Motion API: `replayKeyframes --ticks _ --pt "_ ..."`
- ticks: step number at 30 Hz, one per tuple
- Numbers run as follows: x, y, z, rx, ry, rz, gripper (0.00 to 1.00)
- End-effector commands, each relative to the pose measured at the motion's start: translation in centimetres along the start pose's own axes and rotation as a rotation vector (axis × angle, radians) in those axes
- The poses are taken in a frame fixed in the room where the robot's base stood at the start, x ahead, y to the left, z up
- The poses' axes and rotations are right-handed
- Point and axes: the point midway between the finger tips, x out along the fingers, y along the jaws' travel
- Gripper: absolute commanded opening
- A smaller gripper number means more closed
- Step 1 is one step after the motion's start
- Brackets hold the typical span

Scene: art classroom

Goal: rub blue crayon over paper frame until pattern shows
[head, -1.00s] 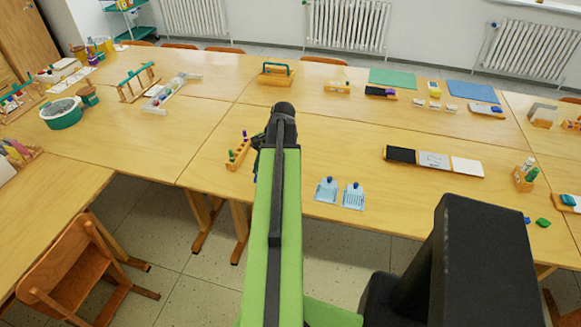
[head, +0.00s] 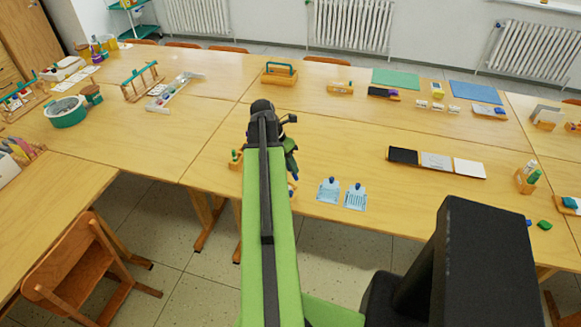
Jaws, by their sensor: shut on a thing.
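My gripper (head: 292,160) is partly hidden behind my green arm, above the near edge of the middle table. It is shut on a small blue piece (head: 295,174), which looks like the blue crayon and points down. Two light-blue patterned sheets with dark blue knobs, the left one (head: 328,194) and the right one (head: 355,200), lie just right of the gripper at the table edge. A row of black, grey and white panels (head: 437,162) lies further right. I cannot tell for sure which of these is the paper frame.
A wooden holder (head: 236,165) with coloured pegs is partly hidden left of my arm. A wooden block with green-topped items (head: 526,180) stands at the right. A wooden caddy with a teal handle (head: 279,76) stands at the back. The table between is clear.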

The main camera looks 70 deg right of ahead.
Motion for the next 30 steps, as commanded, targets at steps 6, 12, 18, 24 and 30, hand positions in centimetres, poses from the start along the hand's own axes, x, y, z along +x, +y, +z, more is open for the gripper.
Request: replayKeyframes --ticks 6,12,18,24,30 --pt "0.1 -0.1 0.3 -0.105 -0.031 0.024 0.00" --pt "0.7 0.0 0.2 -0.101 -0.029 0.023 0.00" --pt "2.4 0.4 -0.1 -0.098 -0.028 0.023 0.00" --pt "4.1 0.9 -0.5 -0.096 -0.027 0.022 0.00" --pt "5.9 1.2 -0.6 -0.092 -0.026 0.021 0.00"
